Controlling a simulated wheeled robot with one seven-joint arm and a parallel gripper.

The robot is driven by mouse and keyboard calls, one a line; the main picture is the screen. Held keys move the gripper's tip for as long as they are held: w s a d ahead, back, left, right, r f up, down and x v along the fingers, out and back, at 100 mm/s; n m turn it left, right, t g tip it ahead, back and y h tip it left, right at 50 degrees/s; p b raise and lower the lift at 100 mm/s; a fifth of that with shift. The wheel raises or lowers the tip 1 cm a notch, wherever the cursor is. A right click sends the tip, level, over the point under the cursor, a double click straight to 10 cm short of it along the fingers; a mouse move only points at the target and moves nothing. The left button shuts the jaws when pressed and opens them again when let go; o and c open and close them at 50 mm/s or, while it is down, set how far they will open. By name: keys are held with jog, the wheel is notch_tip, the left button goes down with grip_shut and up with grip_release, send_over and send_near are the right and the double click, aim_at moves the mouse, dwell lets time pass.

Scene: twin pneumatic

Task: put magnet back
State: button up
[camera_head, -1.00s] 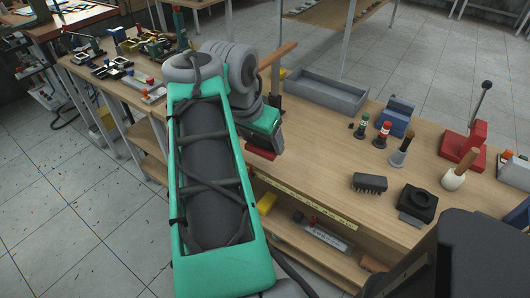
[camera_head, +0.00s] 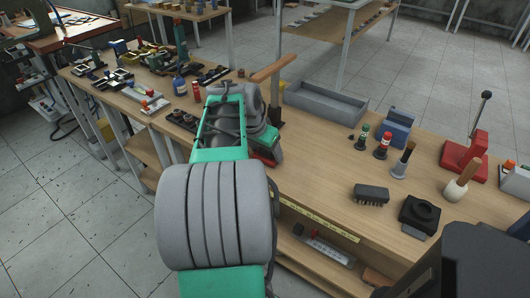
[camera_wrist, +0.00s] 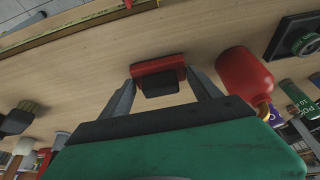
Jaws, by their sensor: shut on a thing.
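The magnet is most likely the red block with a dark grey underside (camera_wrist: 158,70), between my fingers in the wrist view. My gripper (camera_wrist: 160,84) is shut on it, one finger at each side. Wood tabletop shows behind the block; I cannot tell whether the block touches it. In the head view my green arm reaches over the workbench (camera_head: 310,178) near its front edge. A bit of red (camera_head: 263,158) shows under my wrist there, but the fingertips are hidden.
In the wrist view a red rounded bottle (camera_wrist: 243,75) stands close to the right finger. A grey tray (camera_head: 326,104) lies at the back. To the right stand red and green bottles, a brush (camera_head: 371,194), a black block (camera_head: 420,213) and a red lever tool (camera_head: 465,152).

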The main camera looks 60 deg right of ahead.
jog(key=shift+f, duration=0.1)
jog(key=shift+f, duration=0.2)
jog(key=o, duration=1.4)
jog(key=shift+o, duration=0.2)
jog(key=s+p+v, duration=0.1)
jog(key=v, duration=1.1)
jog(key=w+a+f+n+t+y, duration=0.15)
jog(key=w+a+f+n, duration=0.25)
jog(key=w+a+n, duration=0.65)
jog(key=a+f+n+y, duration=0.1)
jog(key=a+f+n, duration=0.1)
jog(key=a, duration=0.7)
jog(key=a+f+n+y, duration=0.1)
jog(key=a+f+n, duration=0.2)
jog(key=a, duration=0.7)
jog(key=a+f+n+t+y, duration=0.1)
jog(key=a+f+n, duration=0.2)
jog(key=a, duration=0.7)
jog(key=shift+n, duration=0.85)
